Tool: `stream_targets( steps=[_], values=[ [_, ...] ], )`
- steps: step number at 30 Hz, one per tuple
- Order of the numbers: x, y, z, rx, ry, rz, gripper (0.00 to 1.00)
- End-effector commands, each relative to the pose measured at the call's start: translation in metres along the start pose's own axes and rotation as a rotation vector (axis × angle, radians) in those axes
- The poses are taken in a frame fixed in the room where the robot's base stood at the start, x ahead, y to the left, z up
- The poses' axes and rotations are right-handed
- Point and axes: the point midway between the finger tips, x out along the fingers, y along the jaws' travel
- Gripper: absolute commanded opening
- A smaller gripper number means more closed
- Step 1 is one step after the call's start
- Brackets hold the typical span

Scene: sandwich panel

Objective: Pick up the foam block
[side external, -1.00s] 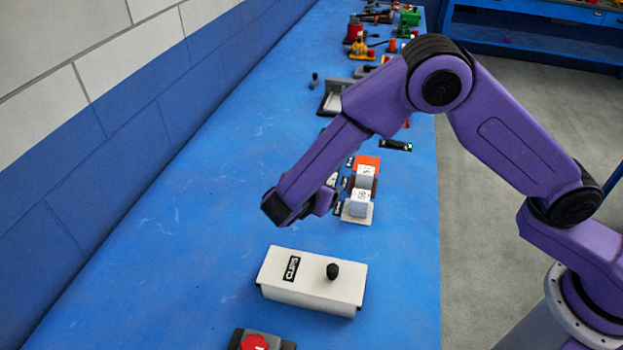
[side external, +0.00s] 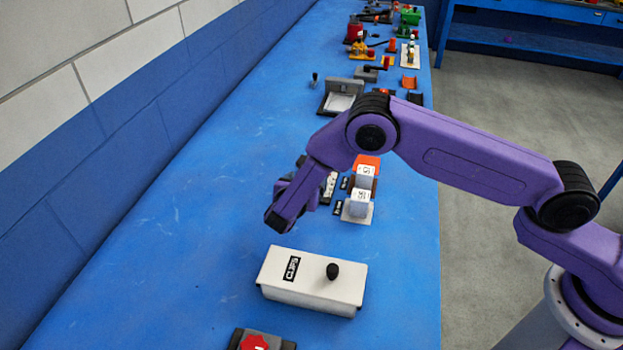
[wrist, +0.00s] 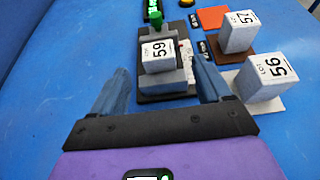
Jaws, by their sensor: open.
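Several pale grey blocks with printed labels show, and I cannot tell by look which is foam. The block marked 59 (wrist: 158,56) sits on a dark grey fixture (wrist: 190,88) with a green part behind it. The block marked 57 (wrist: 237,33) stands on a brown pad, and the block marked 56 (wrist: 268,78) on a white pad. My gripper (wrist: 161,67) is open and empty. In the wrist view its blue-grey fingers lie left and right of the 59 block, with gaps on both sides. My wrist hides the fingers and the 59 block in the side view.
Blocks 57 (side external: 366,176) and 56 (side external: 358,203) stand close to the fixture's right. An orange pad (wrist: 213,17) lies behind them. A white box marked CLIPS (side external: 312,281) with a black knob stands nearer the camera. The blue bench is clear on the left.

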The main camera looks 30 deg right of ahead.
Motion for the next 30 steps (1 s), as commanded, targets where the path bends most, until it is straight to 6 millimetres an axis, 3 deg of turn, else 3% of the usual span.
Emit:
stream_targets(
  steps=[3, 13, 21, 29, 30],
  values=[
    [0.016, 0.0, 0.0, 0.0, 0.001, -0.001, 0.78],
    [0.035, 0.0, 0.001, 0.0, 0.0, -0.002, 0.78],
    [0.071, 0.002, 0.003, 0.001, 0.0, -0.001, 0.78],
    [0.075, 0.002, 0.002, 0.0, 0.001, 0.001, 0.78],
    [0.075, 0.002, 0.002, 0.0, 0.001, 0.001, 0.71]
  ],
)
